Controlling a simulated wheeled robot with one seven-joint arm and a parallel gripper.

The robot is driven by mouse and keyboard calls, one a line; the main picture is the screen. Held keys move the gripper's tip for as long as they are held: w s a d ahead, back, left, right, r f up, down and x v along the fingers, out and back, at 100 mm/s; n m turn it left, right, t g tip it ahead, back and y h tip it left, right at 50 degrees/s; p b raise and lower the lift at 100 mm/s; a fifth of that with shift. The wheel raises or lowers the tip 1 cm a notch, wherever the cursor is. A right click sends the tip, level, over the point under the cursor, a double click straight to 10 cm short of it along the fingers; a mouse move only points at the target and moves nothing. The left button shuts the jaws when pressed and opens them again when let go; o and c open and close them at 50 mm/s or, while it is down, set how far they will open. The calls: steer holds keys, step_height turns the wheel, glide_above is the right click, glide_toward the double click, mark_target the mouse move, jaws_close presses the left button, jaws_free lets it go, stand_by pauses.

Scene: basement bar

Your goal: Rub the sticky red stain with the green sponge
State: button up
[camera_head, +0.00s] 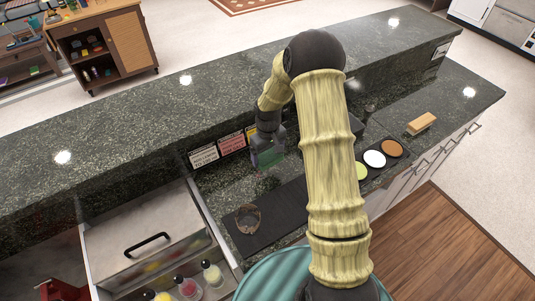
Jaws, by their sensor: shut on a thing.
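My gripper (268,168) reaches down to the lower dark counter, left of my arm's large links, close to the raised ledge. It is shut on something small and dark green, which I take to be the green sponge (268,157). The fingers and the sponge are small and hard to tell apart, and I cannot tell whether the sponge touches the counter. I cannot make out the sticky red stain; it may be hidden by the gripper or arm.
A brown ashtray (247,219) sits on a black mat (284,206). Right of my arm are a tray with coloured discs (375,159) and a wooden block (422,123). Small signs (231,143) line the raised ledge (130,120). A lidded steel bin (145,222) and bottles (187,288) stand lower left.

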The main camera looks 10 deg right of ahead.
steer(key=shift+r+m, duration=0.55)
steer(key=shift+m, duration=0.15)
step_height(320, 180, up, 5)
steer(key=m, duration=0.6)
steer(key=shift+f, duration=0.2)
